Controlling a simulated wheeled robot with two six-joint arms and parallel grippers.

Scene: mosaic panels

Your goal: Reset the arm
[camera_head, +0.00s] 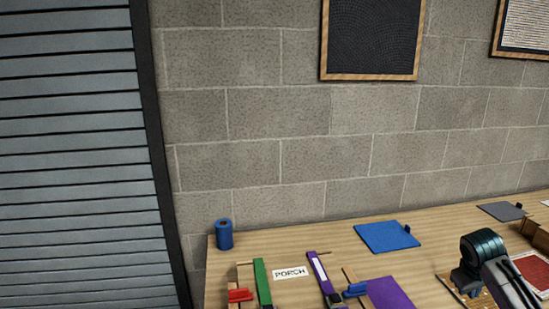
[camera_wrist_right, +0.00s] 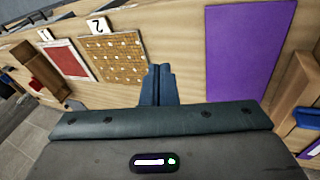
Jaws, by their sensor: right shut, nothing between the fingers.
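My right gripper (camera_head: 468,283) is at the lower right of the head view, over the wooden table (camera_head: 300,240). In the right wrist view its dark blue fingers (camera_wrist_right: 158,86) are together with nothing between them. They point toward the table between a tan dotted panel (camera_wrist_right: 112,60) and a purple panel (camera_wrist_right: 244,45). The purple panel also shows at the bottom edge of the head view (camera_head: 393,293). My left gripper is not in view.
A blue roll (camera_head: 224,235), a blue mat (camera_head: 387,236) and a grey mat (camera_head: 502,211) lie toward the back. A green bar (camera_head: 262,282), a purple bar (camera_head: 321,275) and a PORCH label (camera_head: 291,273) are in front. A red panel (camera_wrist_right: 66,59) is beside the dotted one.

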